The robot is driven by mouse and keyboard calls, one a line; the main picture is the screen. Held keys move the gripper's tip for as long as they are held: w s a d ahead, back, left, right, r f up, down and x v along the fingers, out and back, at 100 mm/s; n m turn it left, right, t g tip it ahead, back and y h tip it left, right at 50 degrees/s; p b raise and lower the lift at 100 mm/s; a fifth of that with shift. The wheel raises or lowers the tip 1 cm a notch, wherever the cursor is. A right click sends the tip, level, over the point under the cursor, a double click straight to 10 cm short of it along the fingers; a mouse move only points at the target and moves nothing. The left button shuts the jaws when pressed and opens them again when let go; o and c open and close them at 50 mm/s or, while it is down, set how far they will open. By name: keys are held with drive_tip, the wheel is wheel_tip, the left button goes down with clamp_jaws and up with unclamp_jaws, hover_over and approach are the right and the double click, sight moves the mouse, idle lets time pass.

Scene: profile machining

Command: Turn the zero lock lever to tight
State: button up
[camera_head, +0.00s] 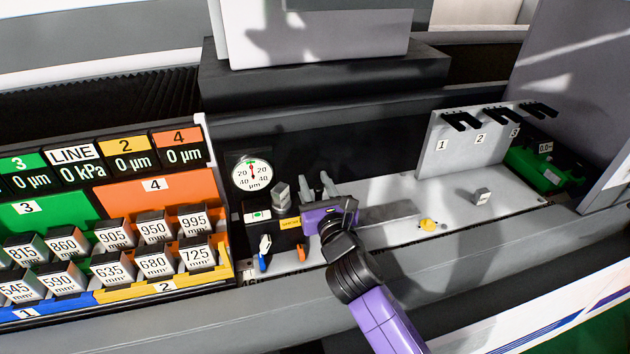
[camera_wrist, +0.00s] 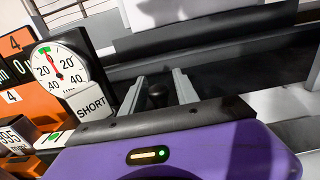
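The round dial gauge (camera_head: 252,174) has a red pointer near the top, close to a green mark; it also shows in the wrist view (camera_wrist: 58,66). My gripper (camera_head: 318,188) is to the right of the dial, above the black fixture with a yellow label (camera_head: 290,223). In the wrist view my gripper (camera_wrist: 157,84) has its two grey fingers apart. A dark rounded knob (camera_wrist: 157,96) shows between them; contact cannot be made out. It may be the zero lock lever, but its lettering and tight mark are not visible. My gripper and wrist hide part of the fixture.
A grey block marked SHORT (camera_wrist: 92,103) stands close left of the fingers. The bench's right part is mostly clear.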

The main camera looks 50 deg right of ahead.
clamp_jaws()
idle(1.4)
